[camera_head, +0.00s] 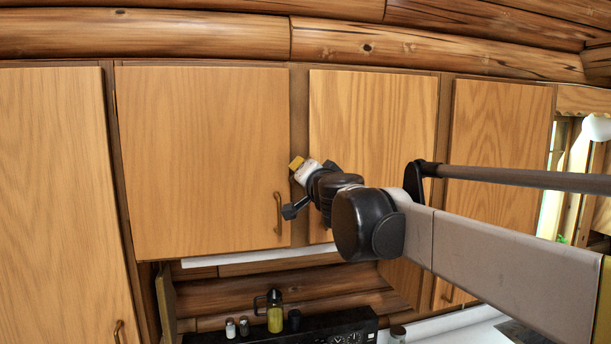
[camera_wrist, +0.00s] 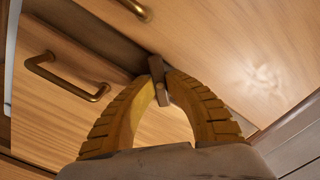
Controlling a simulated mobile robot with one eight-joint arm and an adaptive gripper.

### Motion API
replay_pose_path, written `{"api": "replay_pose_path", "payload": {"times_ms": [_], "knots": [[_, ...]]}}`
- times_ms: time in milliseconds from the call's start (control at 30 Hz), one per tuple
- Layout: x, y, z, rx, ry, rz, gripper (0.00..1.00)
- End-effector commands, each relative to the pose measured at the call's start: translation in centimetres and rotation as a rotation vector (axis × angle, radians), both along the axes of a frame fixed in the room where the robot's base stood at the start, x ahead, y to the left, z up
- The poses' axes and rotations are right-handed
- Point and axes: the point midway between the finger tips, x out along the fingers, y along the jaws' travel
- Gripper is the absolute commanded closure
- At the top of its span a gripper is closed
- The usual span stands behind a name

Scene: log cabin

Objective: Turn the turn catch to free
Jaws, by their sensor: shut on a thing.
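The turn catch (camera_wrist: 156,68) is a small brown bar on the dark strip between two wooden cabinet doors. It stands between my yellow fingertips in the wrist view, partly covered by them. My gripper (camera_wrist: 160,88) is shut on it. In the head view my gripper (camera_head: 296,163) reaches the gap between the wide left door (camera_head: 200,150) and the middle door (camera_head: 370,115). The catch is hidden there behind my fingers. Both doors look closed. I cannot tell exactly how far the catch is turned.
A brass handle (camera_wrist: 68,82) is left of my fingers in the wrist view, with another handle (camera_wrist: 133,8) at the top. Below the cabinets, a yellow bottle (camera_head: 274,312) and small shakers (camera_head: 231,328) stand on a black appliance (camera_head: 335,328). Log beams run above.

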Motion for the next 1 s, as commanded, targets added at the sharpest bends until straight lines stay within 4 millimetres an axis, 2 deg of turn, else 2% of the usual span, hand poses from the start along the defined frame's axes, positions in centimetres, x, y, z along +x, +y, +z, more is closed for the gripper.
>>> {"api": "replay_pose_path", "payload": {"times_ms": [600, 1000], "knots": [[0.03, -0.01, -0.01, -0.534, -0.155, -0.002, 1.00], [0.02, -0.01, 0.06, -0.724, -0.210, -0.002, 1.00]]}}
